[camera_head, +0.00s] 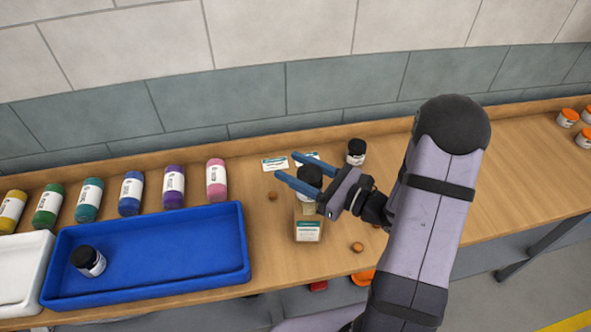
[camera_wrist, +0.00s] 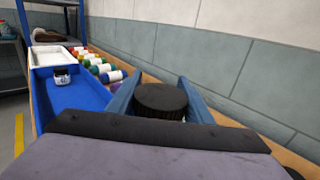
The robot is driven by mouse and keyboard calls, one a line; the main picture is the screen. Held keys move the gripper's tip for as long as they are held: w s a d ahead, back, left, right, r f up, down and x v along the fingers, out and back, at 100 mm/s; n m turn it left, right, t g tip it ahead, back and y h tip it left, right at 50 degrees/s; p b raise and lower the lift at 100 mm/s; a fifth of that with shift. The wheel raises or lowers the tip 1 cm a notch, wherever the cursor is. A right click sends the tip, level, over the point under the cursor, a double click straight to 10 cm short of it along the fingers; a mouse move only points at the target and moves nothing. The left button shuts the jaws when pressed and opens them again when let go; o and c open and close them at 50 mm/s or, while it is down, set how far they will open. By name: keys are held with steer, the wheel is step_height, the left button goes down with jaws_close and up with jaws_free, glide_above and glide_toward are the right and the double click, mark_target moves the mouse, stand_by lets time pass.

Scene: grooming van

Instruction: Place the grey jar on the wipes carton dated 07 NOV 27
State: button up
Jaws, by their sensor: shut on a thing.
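My gripper (camera_head: 289,166) is shut on a jar with a black lid (camera_head: 309,174), held upright between the two blue fingers. In the wrist view the ribbed black lid (camera_wrist: 160,98) sits between the fingers. Only a little of its pale body shows below the lid, so its colour is hard to tell. A tan carton (camera_head: 308,230) with a white and green label stands directly below the jar in the head view. I cannot tell whether the jar touches its top. The carton's date is too small to read.
A dark-lidded jar (camera_head: 356,152) stands at the back, and another (camera_head: 90,262) is in the blue tray (camera_head: 170,290). Two white and teal cards (camera_head: 275,164) lie near the wall. Several coloured bottles (camera_head: 131,193) line the back left. Small brown balls (camera_head: 357,247) lie near the carton.

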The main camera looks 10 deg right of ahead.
mark_target(319, 184)
steer(key=shift+f, duration=0.5)
steer(key=shift+f, duration=0.2)
steer(key=o, duration=1.2)
steer(key=shift+r, duration=0.2)
steer(key=b+v, duration=0.3)
steer(key=v, duration=0.9)
steer(key=shift+b, duration=0.35)
